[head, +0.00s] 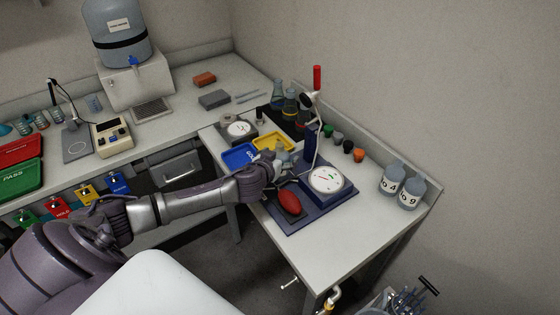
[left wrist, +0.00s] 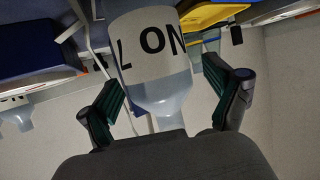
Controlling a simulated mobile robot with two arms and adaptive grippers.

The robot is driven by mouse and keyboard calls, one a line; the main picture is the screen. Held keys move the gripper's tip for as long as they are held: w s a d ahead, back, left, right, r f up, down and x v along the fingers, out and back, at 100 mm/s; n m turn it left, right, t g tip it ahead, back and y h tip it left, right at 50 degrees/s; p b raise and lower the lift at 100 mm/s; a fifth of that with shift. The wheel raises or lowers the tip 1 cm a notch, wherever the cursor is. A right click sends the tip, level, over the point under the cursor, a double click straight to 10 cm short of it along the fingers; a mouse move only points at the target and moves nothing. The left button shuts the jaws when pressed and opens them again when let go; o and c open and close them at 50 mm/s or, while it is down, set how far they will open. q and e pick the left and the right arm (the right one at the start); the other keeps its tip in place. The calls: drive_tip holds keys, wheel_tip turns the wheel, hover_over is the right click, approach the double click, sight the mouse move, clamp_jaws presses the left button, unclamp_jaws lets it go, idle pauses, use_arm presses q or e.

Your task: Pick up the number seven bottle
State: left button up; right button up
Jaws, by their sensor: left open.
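The number seven bottle (left wrist: 160,92) is pale and translucent. Its white label reads "NO 7" upside down in the left wrist view. My left gripper (left wrist: 168,88) is open, with one dark green finger pad on each side of the bottle's narrowing shoulder and neck. A gap shows beside the bottle at the right finger; contact at the left finger is unclear. In the head view my left gripper (head: 274,165) is over the side bench, beside the blue and yellow trays, and the bottle there is mostly hidden. My right gripper is not in view.
A blue stand with a white dial (head: 327,180) and a red oval object (head: 290,203) are close to the gripper. Two numbered bottles (head: 392,177) stand at the bench's right edge. Yellow (head: 272,142) and blue (head: 240,155) trays lie behind. The bench front is clear.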

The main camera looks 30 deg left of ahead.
use_arm(q)
drive_tip(key=c, duration=1.4)
